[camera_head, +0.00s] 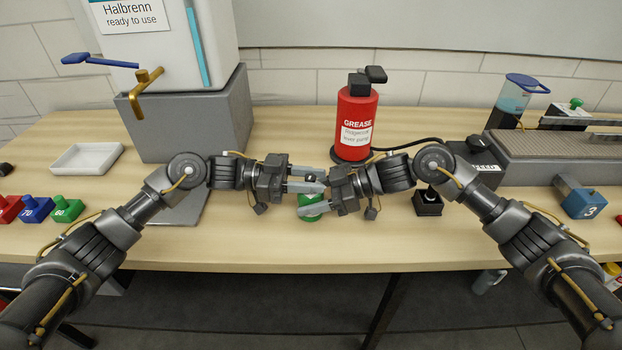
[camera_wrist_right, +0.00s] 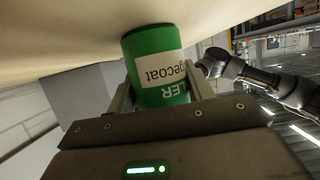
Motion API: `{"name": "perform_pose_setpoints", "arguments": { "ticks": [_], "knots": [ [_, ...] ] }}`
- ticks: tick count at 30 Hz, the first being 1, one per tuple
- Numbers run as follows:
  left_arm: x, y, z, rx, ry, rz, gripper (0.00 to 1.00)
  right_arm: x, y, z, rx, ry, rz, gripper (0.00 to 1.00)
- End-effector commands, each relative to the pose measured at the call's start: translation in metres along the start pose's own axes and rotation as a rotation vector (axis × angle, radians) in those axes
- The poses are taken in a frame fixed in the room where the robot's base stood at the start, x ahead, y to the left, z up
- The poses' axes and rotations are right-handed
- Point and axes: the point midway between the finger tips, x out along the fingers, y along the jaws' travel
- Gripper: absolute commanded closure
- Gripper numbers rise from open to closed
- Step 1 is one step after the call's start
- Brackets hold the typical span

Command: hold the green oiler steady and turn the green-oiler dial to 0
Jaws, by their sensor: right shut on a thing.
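The green oiler (camera_head: 311,198) stands on the table at the front middle, mostly hidden by my grippers. My right gripper (camera_head: 309,207) is shut on its body from the right. In the right wrist view the oiler (camera_wrist_right: 150,48) shows as a green can with a white label, between the fingers. My left gripper (camera_head: 314,179) is at the top of the oiler, its fingers on either side of a small dark part that looks like the dial. I cannot tell whether they grip it. The dial's reading is too small to make out.
A red grease can (camera_head: 357,120) stands close behind the grippers. A black box with a button (camera_head: 427,202) is to the right. A grey machine base (camera_head: 190,125), a white tray (camera_head: 87,158) and several coloured blocks (camera_head: 37,208) are on the left. A blue block (camera_head: 582,203) is at right.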

Motion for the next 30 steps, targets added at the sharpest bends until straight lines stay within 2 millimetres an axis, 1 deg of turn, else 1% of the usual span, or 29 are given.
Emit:
{"name": "perform_pose_setpoints", "arguments": {
  "ticks": [1,6,7,13,21,24,30],
  "knots": [
    [-0.0002,0.0000,-0.0001,0.000,0.000,0.000,0.75,-0.0001,0.0002,-0.0004,0.000,0.001,0.000,0.80],
    [-0.0004,-0.0001,-0.0001,0.000,0.000,0.000,0.97,-0.0001,0.0001,-0.0004,0.000,0.001,0.000,0.80],
    [-0.0004,-0.0001,-0.0001,0.000,0.000,0.000,1.00,-0.0001,0.0001,-0.0004,0.000,0.001,0.000,0.80],
    [0.0007,0.0017,0.0014,0.000,0.000,-0.047,1.00,0.0001,0.0000,-0.0003,0.000,0.001,0.000,0.80],
    [0.0009,0.0019,0.0014,-0.001,0.001,-0.289,1.00,0.0004,-0.0003,-0.0005,-0.001,0.001,-0.001,0.80],
    [0.0008,0.0014,0.0009,0.000,0.001,-0.354,1.00,0.0005,-0.0003,-0.0006,-0.001,0.001,-0.001,0.80],
    [-0.0001,0.0001,0.0004,-0.002,-0.001,-0.403,1.00,0.0004,-0.0003,-0.0007,-0.001,0.001,-0.001,0.80]
  ]
}}
